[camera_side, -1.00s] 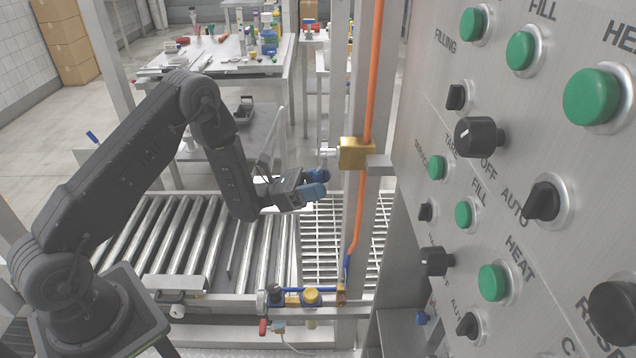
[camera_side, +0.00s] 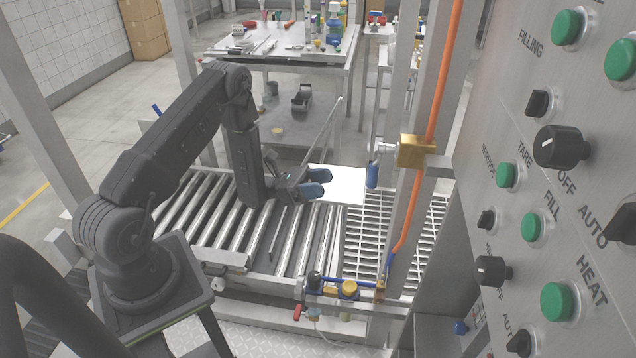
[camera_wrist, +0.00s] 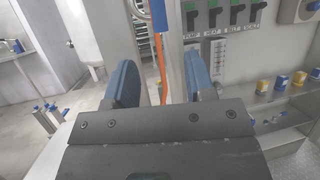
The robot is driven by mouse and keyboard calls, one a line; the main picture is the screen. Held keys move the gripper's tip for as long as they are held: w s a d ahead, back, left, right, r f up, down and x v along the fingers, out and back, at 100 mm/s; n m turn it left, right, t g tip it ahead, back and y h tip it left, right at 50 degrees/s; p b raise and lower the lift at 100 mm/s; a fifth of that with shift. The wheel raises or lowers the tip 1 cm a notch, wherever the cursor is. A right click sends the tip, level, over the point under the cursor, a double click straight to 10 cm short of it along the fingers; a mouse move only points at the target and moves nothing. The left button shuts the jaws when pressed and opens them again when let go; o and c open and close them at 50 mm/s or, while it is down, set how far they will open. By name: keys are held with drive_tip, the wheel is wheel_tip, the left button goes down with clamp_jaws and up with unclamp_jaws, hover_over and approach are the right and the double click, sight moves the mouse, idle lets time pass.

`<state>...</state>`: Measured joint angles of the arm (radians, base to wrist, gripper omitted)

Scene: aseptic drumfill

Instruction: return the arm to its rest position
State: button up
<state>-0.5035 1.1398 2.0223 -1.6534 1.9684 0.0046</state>
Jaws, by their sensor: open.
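My gripper (camera_side: 318,182) is open and empty, with blue fingertips, above the roller conveyor in the side view. Its two blue fingers stand apart in the wrist view (camera_wrist: 160,85), with nothing between them but the background. My arm is bent, with its upper link raised and its forearm hanging down to the gripper. A white panel (camera_side: 345,184) lies just behind the gripper, and a blue cylindrical handle (camera_side: 372,174) hangs to its right, apart from it.
The roller conveyor (camera_side: 200,205) and a grating (camera_side: 385,218) lie below. An upright post with an orange pipe (camera_side: 432,110) and a brass block (camera_side: 417,151) stands to the right, before the control panel (camera_side: 515,130). A cluttered table (camera_side: 275,60) stands behind.

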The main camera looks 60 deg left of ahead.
drive_tip(key=shift+s+a+f, duration=0.1)
drive_tip(key=shift+a, duration=0.1)
drive_tip(key=s+d+r+m+g+y, duration=0.2)
drive_tip(key=s+d+r+m+g, duration=0.2)
drive_tip(key=d+r+m+g, duration=0.3)
drive_tip(key=s+d+r+m+g+y, duration=0.2)
drive_tip(key=s+d+r+m+g, duration=0.2)
drive_tip(key=d+r+m+g, duration=0.3)
drive_tip(key=s+a+r+m+t+y, duration=0.3)
drive_tip(key=s+r+m+t+y, duration=0.4)
drive_tip(key=s+m+y, duration=0.4)
drive_tip(key=s+r+y, duration=0.1)
drive_tip(key=y, duration=0.2)
drive_tip(key=shift+s+a+y, duration=0.3)
drive_tip(key=shift+s+y, duration=0.1)
